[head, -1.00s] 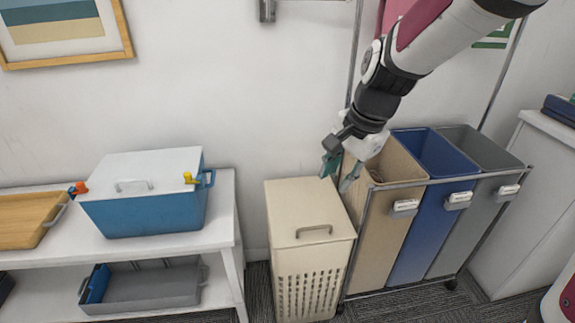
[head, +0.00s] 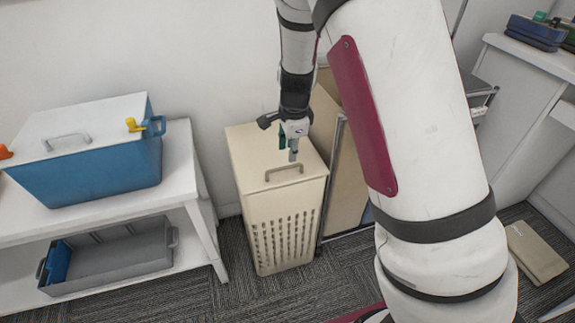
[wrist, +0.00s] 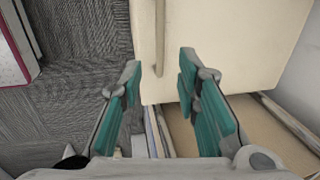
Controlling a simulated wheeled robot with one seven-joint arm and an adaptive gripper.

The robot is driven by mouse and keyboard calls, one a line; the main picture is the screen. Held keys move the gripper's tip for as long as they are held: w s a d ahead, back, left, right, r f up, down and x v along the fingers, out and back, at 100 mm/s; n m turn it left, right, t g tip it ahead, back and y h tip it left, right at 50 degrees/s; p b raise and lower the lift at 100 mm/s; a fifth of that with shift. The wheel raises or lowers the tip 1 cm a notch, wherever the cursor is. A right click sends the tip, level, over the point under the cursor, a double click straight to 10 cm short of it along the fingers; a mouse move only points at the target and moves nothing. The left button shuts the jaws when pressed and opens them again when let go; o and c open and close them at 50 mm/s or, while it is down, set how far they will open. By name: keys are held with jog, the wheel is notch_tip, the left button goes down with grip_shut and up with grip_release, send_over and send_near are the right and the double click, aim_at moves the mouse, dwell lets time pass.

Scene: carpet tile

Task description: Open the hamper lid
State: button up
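The cream hamper (head: 284,236) stands on the floor with slotted openings in its front. Its flat lid (head: 252,150) is closed, with a bar handle (head: 284,173) near the front edge. My gripper (head: 288,152) is above the lid, just behind the handle in the head view. In the wrist view my gripper (wrist: 160,72) is open, with its two teal-padded fingers apart and empty. The handle (wrist: 160,38) runs lengthwise there, its near end between the fingertips in the picture. The lid (wrist: 235,45) fills the upper right. I cannot tell the height gap.
A white shelf bench (head: 197,190) stands left of the hamper, holding a blue cooler (head: 95,170) and, below, a grey tray (head: 115,262). A bin sorter (head: 347,185) stands close on the right, mostly hidden by my arm. Carpet is clear in front.

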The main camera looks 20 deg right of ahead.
aim_at(288, 167)
jog(key=f+b, duration=0.1)
jog(key=f, duration=0.2)
jog(key=w+f+b, duration=0.1)
jog(key=f, duration=0.2)
jog(key=shift+w+f, duration=0.2)
jog(key=shift+f, duration=0.2)
grip_shut()
